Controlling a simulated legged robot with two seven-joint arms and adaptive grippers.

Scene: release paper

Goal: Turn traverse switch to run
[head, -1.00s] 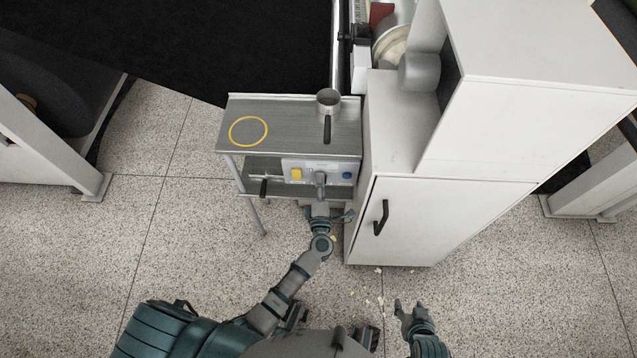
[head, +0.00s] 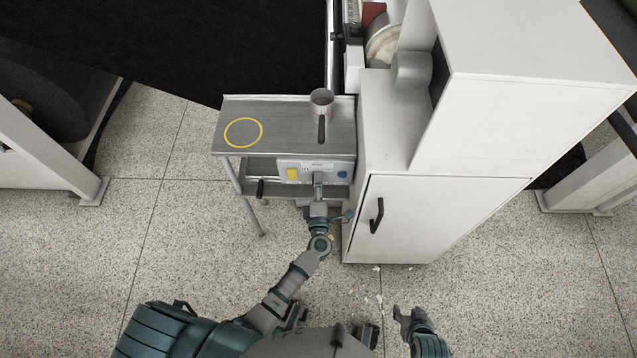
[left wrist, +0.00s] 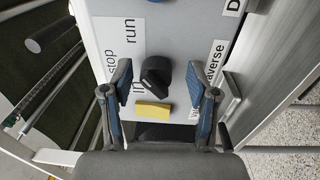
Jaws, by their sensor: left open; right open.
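The control panel (head: 319,163) is on the front of a small metal stand; it also shows in the left wrist view (left wrist: 185,40) with "run", "stop" and "traverse" lettering. A black rotary knob (left wrist: 156,74) sits on it, with a yellow block (left wrist: 153,110) beside it. My left gripper (head: 318,192) is at the panel front. In the left wrist view its blue-padded fingers (left wrist: 162,90) are open on either side of the knob, with gaps visible. Which mark the knob points to is unclear. My right gripper (head: 403,313) is open and empty, low over the floor.
A white cabinet (head: 440,215) stands close on the right. Speckled floor is open at left.

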